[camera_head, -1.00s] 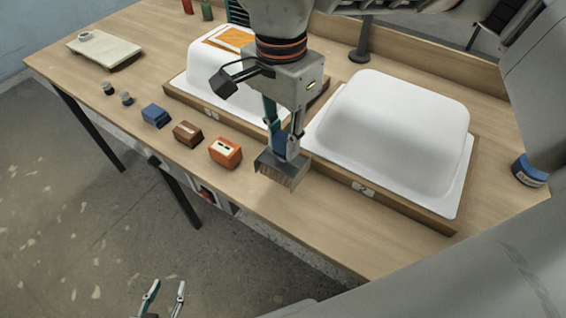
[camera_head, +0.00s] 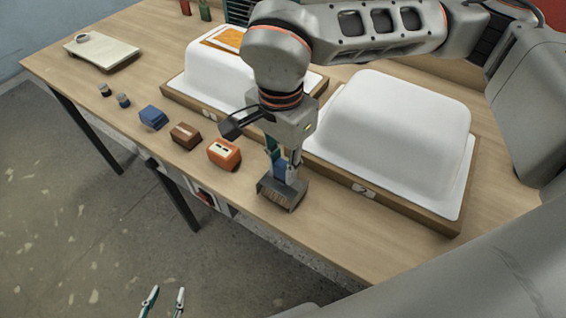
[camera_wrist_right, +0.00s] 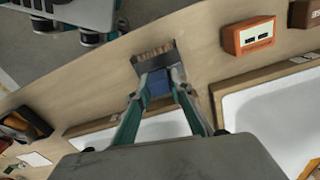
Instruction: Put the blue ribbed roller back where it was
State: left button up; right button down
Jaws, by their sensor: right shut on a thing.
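My right gripper (camera_head: 283,170) is shut on a tool with a blue handle, seemingly the blue ribbed roller (camera_head: 281,194). Its wide, dark grey head has a brownish ribbed or bristle-like face and hangs below the fingers, over the table's front strip. In the right wrist view the fingers close on the blue part of the roller (camera_wrist_right: 153,57), with the head beyond the tips. I cannot tell whether the head touches the table. My left gripper (camera_head: 166,293) is open and empty, low in the picture, in front of the table and away from the roller.
An orange block (camera_head: 224,154), a brown block (camera_head: 186,135) and a blue block (camera_head: 153,117) line the front strip left of the roller. Two white tub shells (camera_head: 395,120) (camera_head: 208,72) on wooden-edged bases stand behind. The front strip to the right is clear.

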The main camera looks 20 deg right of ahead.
jog(key=c, duration=1.8)
grip_release()
notch_tip(320, 180, up, 12)
jog(key=shift+a+r+p, duration=0.1)
jog(key=shift+p, duration=0.6)
